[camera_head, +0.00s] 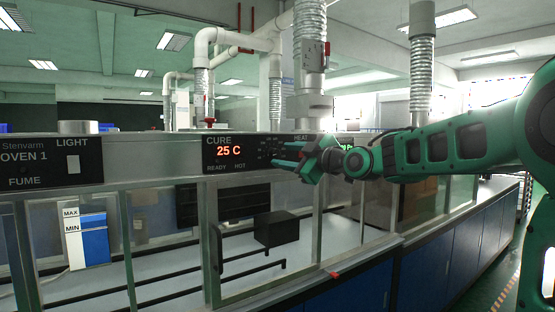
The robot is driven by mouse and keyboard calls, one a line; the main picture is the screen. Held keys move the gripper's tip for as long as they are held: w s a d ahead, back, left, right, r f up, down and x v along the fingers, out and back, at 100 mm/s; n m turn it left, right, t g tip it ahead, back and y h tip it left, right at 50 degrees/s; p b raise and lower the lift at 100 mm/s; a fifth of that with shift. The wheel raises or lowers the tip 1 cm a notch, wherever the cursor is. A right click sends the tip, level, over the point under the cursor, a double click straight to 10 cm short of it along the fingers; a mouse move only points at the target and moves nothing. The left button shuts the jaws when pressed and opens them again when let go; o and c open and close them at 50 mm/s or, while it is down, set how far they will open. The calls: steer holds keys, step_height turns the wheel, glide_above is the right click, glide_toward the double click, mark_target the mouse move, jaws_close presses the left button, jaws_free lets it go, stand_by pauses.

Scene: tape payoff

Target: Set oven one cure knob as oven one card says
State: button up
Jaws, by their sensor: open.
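Oven one's CURE panel (236,152) is a black plate with a red display reading 25 C. READY and HOT labels sit below the display. Small pale marks, too small to read, lie at the panel's right side, where my gripper (280,155) is. My gripper is open, its green fingers pointing left at that part of the panel. The cure knob cannot be made out; the fingers cover part of that area. I cannot tell whether the fingers touch anything. No oven one card can be made out. The OVEN 1 label plate (45,162) is at the far left.
A framed glass front runs below the panels, with a dark box (276,229) behind it. A blue and white MAX/MIN container (87,239) stands at left. White ducts (310,60) rise above. Blue cabinets (420,270) line the right, beside open floor.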

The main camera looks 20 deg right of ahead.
mark_target(276, 154)
steer(key=shift+x, duration=1.5)
steer(key=c, duration=1)
steer(key=shift+a, duration=0.25)
steer(key=shift+c, duration=0.2)
steer(key=shift+d, duration=0.15)
